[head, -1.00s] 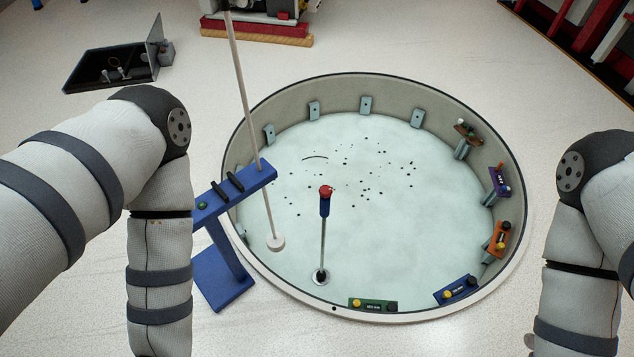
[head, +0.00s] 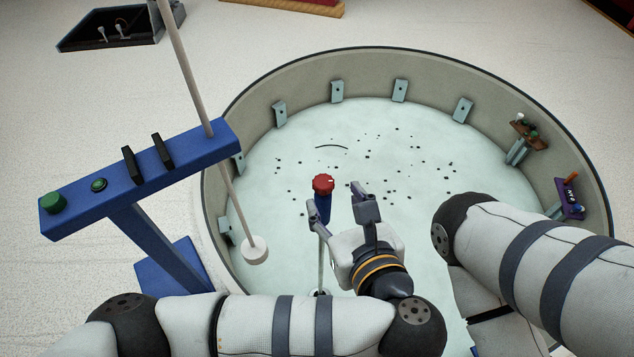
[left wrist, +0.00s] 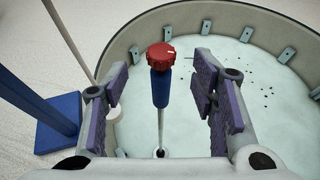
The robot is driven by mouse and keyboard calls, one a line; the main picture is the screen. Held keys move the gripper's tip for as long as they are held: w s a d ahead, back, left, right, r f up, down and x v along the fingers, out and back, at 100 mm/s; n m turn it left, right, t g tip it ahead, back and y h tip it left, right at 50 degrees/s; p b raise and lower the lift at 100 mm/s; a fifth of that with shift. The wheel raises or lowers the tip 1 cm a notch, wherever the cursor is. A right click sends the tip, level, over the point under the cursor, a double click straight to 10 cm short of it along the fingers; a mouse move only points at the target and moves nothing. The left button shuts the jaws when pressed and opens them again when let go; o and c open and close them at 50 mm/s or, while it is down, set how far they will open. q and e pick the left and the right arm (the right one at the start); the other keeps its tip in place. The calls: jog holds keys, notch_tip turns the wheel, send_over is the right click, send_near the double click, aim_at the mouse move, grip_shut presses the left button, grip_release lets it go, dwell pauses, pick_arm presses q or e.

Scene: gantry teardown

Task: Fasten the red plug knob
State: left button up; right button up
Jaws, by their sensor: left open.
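The red plug knob (head: 323,184) is a ribbed red cap with a white mark, on top of a blue collar (head: 323,208) on a thin upright metal rod. The rod rises from the floor of the round basin. My left gripper (head: 340,205) is open just below and beside the knob in the head view. In the left wrist view the knob (left wrist: 161,57) and its blue collar (left wrist: 161,88) stand between the two spread purple-padded fingers, with a gap on each side. My right gripper is not in view.
A blue stand (head: 140,178) with a green knob, a green button and black clips stands left of the basin. A pale pole (head: 187,75) with a white disc end leans past it into the basin. The basin wall (head: 270,90) carries several grey brackets. An open black box (head: 110,30) lies far left.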

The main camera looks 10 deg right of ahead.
aim_at(324, 182)
pick_arm(q)
jog(key=b+x, duration=0.1)
jog(key=x, duration=0.2)
jog(key=b+x, duration=0.1)
jog(key=x, duration=0.3)
jog(key=shift+w+f, duration=0.2)
jog(key=shift+f, duration=0.15)
jog(key=shift+w, duration=0.35)
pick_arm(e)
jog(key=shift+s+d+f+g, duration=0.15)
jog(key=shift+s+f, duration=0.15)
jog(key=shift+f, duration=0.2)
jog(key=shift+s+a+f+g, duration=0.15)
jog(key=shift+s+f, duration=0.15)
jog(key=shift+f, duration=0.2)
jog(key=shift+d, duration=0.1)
pick_arm(q)
jog(key=c, duration=1.2)
